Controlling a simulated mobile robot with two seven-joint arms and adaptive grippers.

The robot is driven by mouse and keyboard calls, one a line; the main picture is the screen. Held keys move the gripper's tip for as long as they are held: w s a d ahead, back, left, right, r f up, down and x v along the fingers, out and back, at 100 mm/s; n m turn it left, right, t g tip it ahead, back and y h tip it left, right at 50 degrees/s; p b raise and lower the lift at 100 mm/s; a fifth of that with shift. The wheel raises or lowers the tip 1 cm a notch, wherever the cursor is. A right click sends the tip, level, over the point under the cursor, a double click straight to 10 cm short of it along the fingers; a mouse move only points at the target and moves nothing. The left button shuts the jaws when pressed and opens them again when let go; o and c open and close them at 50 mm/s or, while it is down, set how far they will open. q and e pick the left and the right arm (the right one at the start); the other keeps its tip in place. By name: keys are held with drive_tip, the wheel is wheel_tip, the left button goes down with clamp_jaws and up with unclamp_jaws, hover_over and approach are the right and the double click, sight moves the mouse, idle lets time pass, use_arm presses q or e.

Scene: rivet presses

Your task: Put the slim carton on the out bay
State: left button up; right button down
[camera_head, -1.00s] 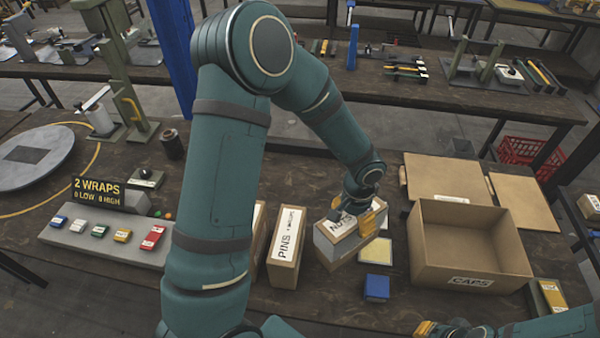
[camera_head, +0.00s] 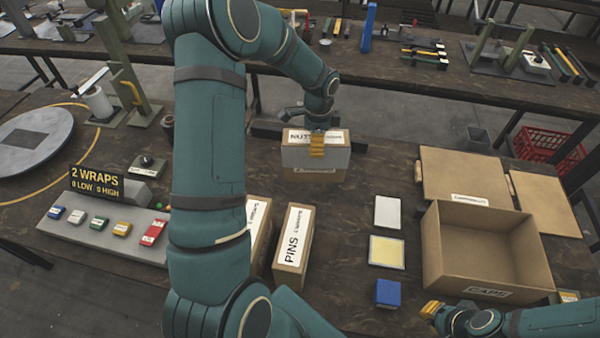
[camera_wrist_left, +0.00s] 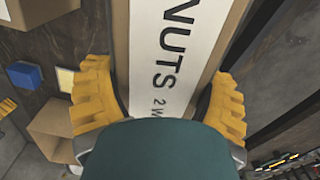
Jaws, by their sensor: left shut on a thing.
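My left gripper (camera_head: 317,143) is shut on a carton labelled NUTS (camera_head: 302,159), with its yellow fingers on either side of the top. The left wrist view shows the NUTS label (camera_wrist_left: 172,50) between the fingers (camera_wrist_left: 160,105). The carton is upright near the table's back edge, by a dark bar (camera_head: 266,130); I cannot tell if its base touches anything. A narrow carton labelled PINS (camera_head: 293,240) stands nearer, beside another carton (camera_head: 259,225) partly hidden by my arm. My right gripper (camera_head: 431,310) is at the lower right; its opening is unclear. No out bay label is readable.
An open box labelled CAPS (camera_head: 486,293) stands at the right. A white pad (camera_head: 388,211), a yellow pad (camera_head: 387,252) and a blue block (camera_head: 388,293) lie left of it. A button panel (camera_head: 105,232) and 2 WRAPS sign (camera_head: 97,183) are left.

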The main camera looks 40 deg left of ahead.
use_arm(q)
drive_tip(key=shift+m, duration=0.8)
drive_tip(key=a, duration=0.1)
drive_tip(key=a+r, duration=0.1)
drive_tip(key=a, duration=0.3)
drive_tip(key=shift+s+a+r, duration=0.1)
drive_tip(key=shift+r, duration=0.15)
use_arm(e)
drive_tip(key=shift+w+r, duration=0.1)
drive_tip(key=shift+r, duration=0.05)
use_arm(q)
drive_tip(key=shift+a+r, duration=0.15)
drive_tip(key=shift+a, duration=0.1)
use_arm(e)
drive_tip(key=shift+r, duration=0.1)
drive_tip(key=shift+r+p, duration=0.5)
drive_tip(key=shift+p, duration=0.15)
drive_tip(key=shift+f+b, duration=0.45)
drive_tip(key=shift+f, duration=0.05)
use_arm(q)
wheel_tip(320, 180, down, 9)
drive_tip(key=shift+a+t, duration=0.15)
drive_tip(key=shift+t, duration=0.25)
drive_tip(key=shift+f, duration=0.3)
use_arm(e)
drive_tip(key=shift+f, duration=0.1)
use_arm(q)
drive_tip(key=o, duration=1.2)
drive_tip(key=shift+s, duration=0.1)
